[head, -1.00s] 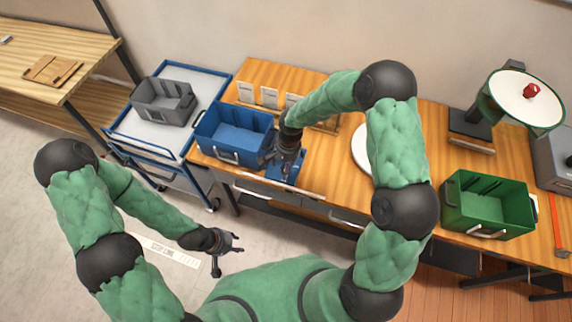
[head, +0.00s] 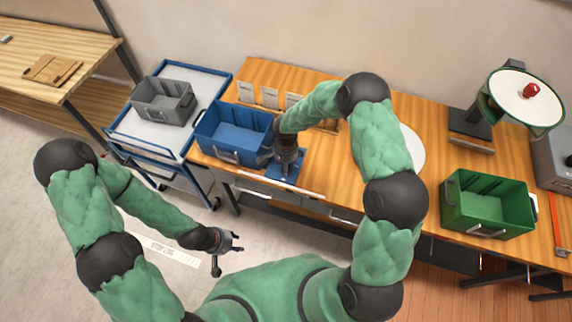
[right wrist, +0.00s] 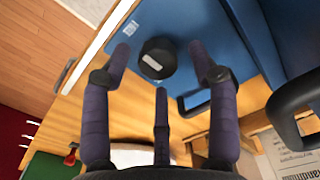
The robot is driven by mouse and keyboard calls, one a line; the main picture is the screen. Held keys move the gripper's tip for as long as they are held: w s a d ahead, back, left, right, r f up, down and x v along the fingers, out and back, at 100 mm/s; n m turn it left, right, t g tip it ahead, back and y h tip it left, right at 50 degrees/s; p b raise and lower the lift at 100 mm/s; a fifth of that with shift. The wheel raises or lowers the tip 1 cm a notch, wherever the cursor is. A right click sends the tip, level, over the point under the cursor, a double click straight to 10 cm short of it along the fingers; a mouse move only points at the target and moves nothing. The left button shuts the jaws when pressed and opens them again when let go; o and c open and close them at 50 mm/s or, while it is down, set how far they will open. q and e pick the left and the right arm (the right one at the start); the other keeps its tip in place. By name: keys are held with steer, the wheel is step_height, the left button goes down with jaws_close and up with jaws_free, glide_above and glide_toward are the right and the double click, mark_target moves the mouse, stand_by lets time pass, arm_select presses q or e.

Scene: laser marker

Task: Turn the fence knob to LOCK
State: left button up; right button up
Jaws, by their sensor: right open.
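A dark, faceted knob (right wrist: 157,58) with a pale mark on its face sits on a blue plate (right wrist: 190,25) in the right wrist view. My right gripper (right wrist: 159,52) is open, with the knob between its spread fingertips as seen by the wrist camera. I cannot tell whether any finger touches it. In the head view the right gripper (head: 286,164) is over the blue plate (head: 293,178) near the table's front edge and hides the knob. My left gripper (head: 229,253) is open and empty, above the floor and away from the table. No lock lettering is readable.
A blue crate (head: 205,134) stands just left of the right gripper. Small cards (head: 269,98) stand behind it. A white disc (head: 413,147), a green crate (head: 445,205) and a lamp-like stand (head: 470,130) are farther right. A grey crate (head: 140,105) sits on the cart.

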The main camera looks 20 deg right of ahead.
steer(key=shift+f, duration=0.4)
steer(key=shift+c, duration=0.3)
steer(key=c, duration=1.1)
steer(key=shift+o, duration=0.2)
